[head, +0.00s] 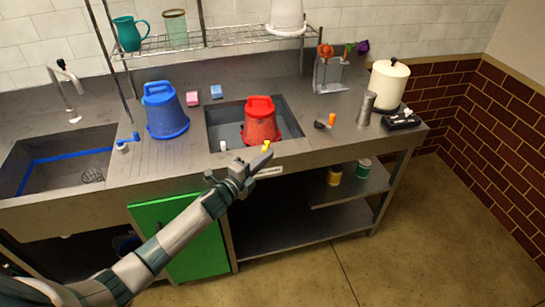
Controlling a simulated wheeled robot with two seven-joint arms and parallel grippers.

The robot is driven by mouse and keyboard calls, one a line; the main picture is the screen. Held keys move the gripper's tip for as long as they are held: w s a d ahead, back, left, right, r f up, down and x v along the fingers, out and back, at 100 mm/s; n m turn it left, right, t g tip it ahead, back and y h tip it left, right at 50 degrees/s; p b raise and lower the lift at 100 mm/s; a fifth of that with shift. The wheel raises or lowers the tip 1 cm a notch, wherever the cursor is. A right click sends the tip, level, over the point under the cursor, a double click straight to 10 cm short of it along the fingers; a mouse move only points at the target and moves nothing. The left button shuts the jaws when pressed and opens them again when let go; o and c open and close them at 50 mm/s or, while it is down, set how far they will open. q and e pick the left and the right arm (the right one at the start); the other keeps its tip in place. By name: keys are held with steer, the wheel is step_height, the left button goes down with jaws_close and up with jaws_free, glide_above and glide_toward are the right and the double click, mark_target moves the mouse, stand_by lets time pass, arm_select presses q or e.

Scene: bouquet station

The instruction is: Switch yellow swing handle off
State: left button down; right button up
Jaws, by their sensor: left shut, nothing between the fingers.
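The yellow swing handle (267,146) is a small piece at the front edge of the middle basin, just below the red bucket. My left gripper (264,160) reaches in from the lower left, and its shut, empty fingertips are right at the yellow handle. I cannot tell whether they touch it. The gripper covers part of the counter's front edge, and the handle's exact angle is too small to read. My right gripper is not in view.
A red bucket (261,122) stands in the middle basin (225,115). A small white knob (223,145) sits left of the yellow handle. A blue bucket (166,112) and a blue handle (130,138) are further left. A green cabinet door (175,215) is below.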

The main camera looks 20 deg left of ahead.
arm_select(q)
steer(key=shift+w+a+m+g+h+b, duration=0.1)
steer(key=shift+a+m+g+h+b, duration=0.25)
steer(key=shift+a+m+h+b, duration=0.45)
steer(key=shift+w+a+m+g+h+b, duration=0.25)
steer(key=shift+a+h+b, duration=0.35)
steer(key=shift+a+b, duration=0.6)
steer(key=shift+a+m+g+h+b, duration=0.45)
steer(key=shift+a+h+b, duration=0.25)
steer(key=shift+a, duration=0.6)
